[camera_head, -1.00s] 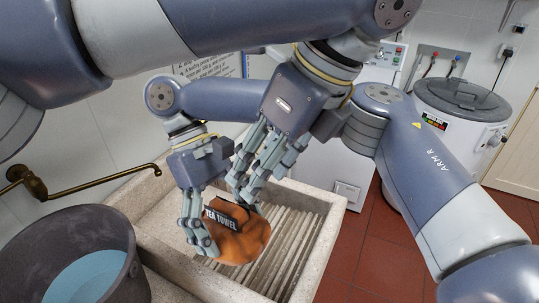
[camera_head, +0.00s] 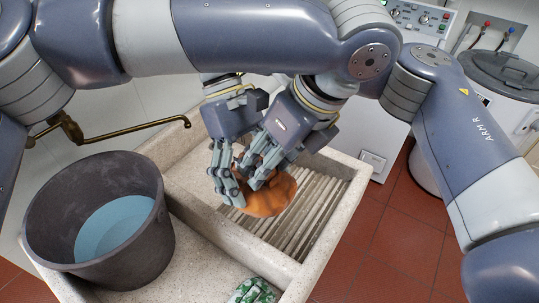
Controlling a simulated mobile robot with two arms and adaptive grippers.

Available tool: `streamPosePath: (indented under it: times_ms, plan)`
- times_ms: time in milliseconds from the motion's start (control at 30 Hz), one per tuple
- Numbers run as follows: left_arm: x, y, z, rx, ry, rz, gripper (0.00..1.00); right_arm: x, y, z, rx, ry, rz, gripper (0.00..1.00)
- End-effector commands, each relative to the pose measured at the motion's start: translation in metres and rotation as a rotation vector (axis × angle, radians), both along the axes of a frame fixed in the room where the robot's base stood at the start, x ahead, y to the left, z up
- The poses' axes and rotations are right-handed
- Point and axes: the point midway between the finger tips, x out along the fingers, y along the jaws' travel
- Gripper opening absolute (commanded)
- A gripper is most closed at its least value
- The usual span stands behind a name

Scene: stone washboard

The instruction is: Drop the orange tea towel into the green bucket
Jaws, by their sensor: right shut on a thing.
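The orange tea towel (camera_head: 274,198) is bunched over the ribbed washboard of the stone sink; I cannot tell whether it touches the ribs. My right gripper (camera_head: 229,188) is shut on the towel's left side, its fingers hiding part of it. My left gripper (camera_head: 255,174) is close beside it, fingers pointing down at the towel's upper edge. Whether its fingers are open or shut is unclear. I see no green bucket. A dark grey bucket (camera_head: 40,211) with light blue inside stands upright at the left, apart from both grippers.
The stone sink (camera_head: 336,246) has raised rims around the ribs. A brass tap (camera_head: 120,131) reaches over from the left wall. A green and white patterned thing (camera_head: 252,292) lies at the bottom edge. My two forearms cross close together above the sink.

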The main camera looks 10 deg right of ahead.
Motion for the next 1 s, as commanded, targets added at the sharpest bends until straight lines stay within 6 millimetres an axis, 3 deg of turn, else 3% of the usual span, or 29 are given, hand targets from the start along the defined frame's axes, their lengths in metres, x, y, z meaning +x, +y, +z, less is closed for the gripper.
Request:
streamPosePath:
  times_ms: [33, 167, 267, 300, 333, 767, 1000]
  plan:
    - [0.0, 0.0, 0.0, 0.0, 0.0, 0.0, 0.31, 0.0, 0.0, 0.0, 0.0, 0.0, 0.0, 0.55]
    - [0.0, 0.0, 0.0, 0.0, 0.0, 0.0, 0.02, 0.0, 0.0, 0.0, 0.0, 0.0, 0.0, 0.55]
    - [0.0, 0.0, 0.0, -0.001, 0.0, -0.001, 0.0, 0.0, 0.0, 0.0, 0.001, 0.0, 0.002, 0.55]
    - [0.0, -0.001, 0.001, -0.001, -0.001, -0.002, 0.0, 0.0, 0.0, 0.0, 0.001, 0.0, 0.002, 0.93]
    - [0.0, -0.001, 0.001, -0.001, -0.001, -0.002, 0.0, 0.0, 0.0, 0.0, 0.001, 0.0, 0.002, 1.0]
    - [0.0, 0.0, 0.001, 0.0, 0.0, 0.0, 0.0, 0.0, 0.0, 0.001, 0.0, 0.0, 0.0, 1.0]
    - [0.0, 0.0, 0.001, 0.0, 0.0, 0.0, 0.0, 0.009, 0.004, 0.015, -0.003, -0.003, 0.001, 1.0]
